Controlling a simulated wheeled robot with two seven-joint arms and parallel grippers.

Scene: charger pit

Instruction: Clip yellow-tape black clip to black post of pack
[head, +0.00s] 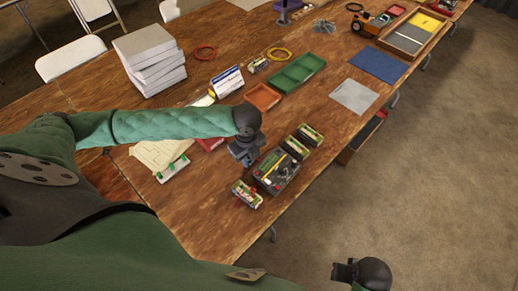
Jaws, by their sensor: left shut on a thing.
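The dark pack (282,178) sits near the table's right edge. A yellow strip and small red and pale parts show on its top, too small to tell apart. My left gripper (249,161) points down at the pack's upper left corner, overlapping it in the picture. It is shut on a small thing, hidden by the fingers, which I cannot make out. I cannot pick out the yellow-tape black clip or the black post for certain. My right gripper (345,271) is at the bottom right, off the table above the floor; its fingers are too small to read.
Small cell-like blocks flank the pack, one at front left (247,194), others at upper right (310,135). An orange tray (263,97), a green tray (299,73) and a grey mat (354,96) lie beyond. A white strip with green ends (173,169) lies left.

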